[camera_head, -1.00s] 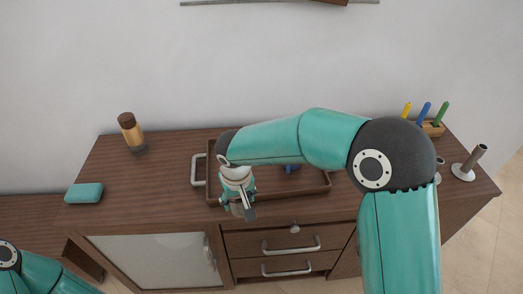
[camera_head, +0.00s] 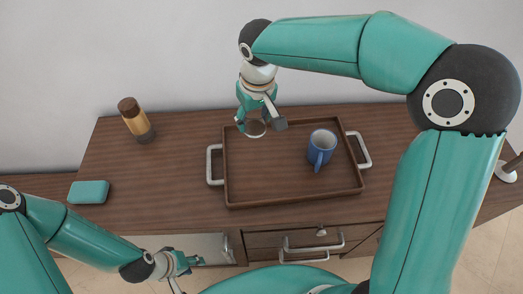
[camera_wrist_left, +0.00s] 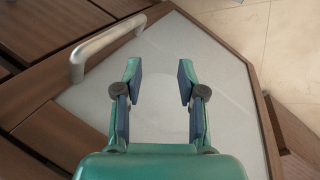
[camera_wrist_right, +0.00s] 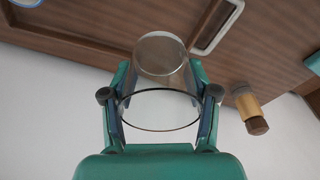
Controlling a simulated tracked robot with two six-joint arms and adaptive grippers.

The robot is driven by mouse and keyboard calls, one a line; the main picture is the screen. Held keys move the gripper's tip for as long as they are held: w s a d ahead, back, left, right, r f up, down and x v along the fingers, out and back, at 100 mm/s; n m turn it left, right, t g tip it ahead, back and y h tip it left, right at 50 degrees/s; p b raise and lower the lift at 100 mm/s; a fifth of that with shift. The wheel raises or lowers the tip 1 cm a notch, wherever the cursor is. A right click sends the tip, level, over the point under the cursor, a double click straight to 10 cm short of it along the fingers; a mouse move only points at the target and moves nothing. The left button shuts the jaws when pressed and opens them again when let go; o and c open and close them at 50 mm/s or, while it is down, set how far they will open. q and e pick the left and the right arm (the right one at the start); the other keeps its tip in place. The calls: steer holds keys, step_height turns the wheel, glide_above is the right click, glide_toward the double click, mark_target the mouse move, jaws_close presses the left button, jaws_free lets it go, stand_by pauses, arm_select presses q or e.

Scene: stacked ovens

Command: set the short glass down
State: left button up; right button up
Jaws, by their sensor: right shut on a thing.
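The short glass (camera_wrist_right: 160,100) is clear and sits between the fingers of my right gripper (camera_wrist_right: 160,108), which is shut on it. In the head view the glass (camera_head: 256,128) shows under my right gripper (camera_head: 262,124), over the back left part of the brown tray (camera_head: 290,202). I cannot tell whether its base touches the tray. My left gripper (camera_wrist_left: 160,90) is open and empty, in front of the cabinet's pale door panel (camera_wrist_left: 205,70). It shows low in the head view (camera_head: 183,268).
A blue mug (camera_head: 321,150) stands in the tray's right half. A brown-capped jar (camera_head: 135,120) and a teal box (camera_head: 88,192) are on the cabinet top to the left. The tray has pale handles (camera_head: 213,166) at its sides. The tray's front middle is clear.

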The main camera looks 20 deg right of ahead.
mark_target(260, 132)
steer(key=f, duration=1.5)
steer(key=shift+s+d+f+p, duration=0.1)
steer(key=shift+d+f+p, duration=0.05)
steer(key=shift+d+p, duration=0.15)
steer(key=o, duration=1.3)
steer(key=r, duration=0.4)
steer(key=s+r, duration=0.1)
steer(key=r, duration=0.7)
steer(key=shift+s+d, duration=0.1)
steer(key=shift+s, duration=0.3)
